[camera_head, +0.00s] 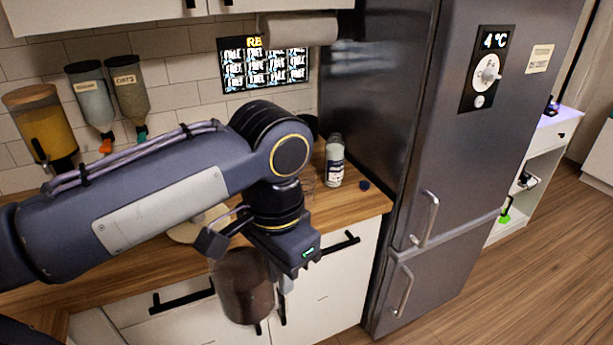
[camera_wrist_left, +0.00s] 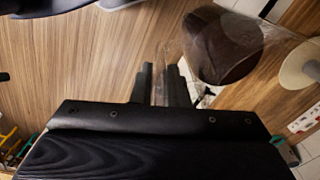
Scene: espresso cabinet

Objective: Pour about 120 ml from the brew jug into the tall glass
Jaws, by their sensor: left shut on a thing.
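The brew jug (camera_head: 243,288), clear with dark brown liquid inside, hangs in front of the white drawers, off the counter edge. My left gripper (camera_head: 282,282) is shut on it at its right side. In the left wrist view the jug (camera_wrist_left: 220,50) is beyond the fingers (camera_wrist_left: 162,86), which close on a clear part of it, apparently the handle. A faint clear glass outline (camera_head: 308,180) stands on the counter behind my wrist; it is partly hidden, and I cannot tell for sure that it is the tall glass. My right gripper is not in view.
A white-labelled bottle (camera_head: 334,162) and a small dark cap (camera_head: 364,185) are on the wooden counter (camera_head: 355,203). The fridge (camera_head: 400,140) stands right of it. Dispensers (camera_head: 95,100) hang on the left wall. A pale round item (camera_head: 190,232) is partly behind my arm.

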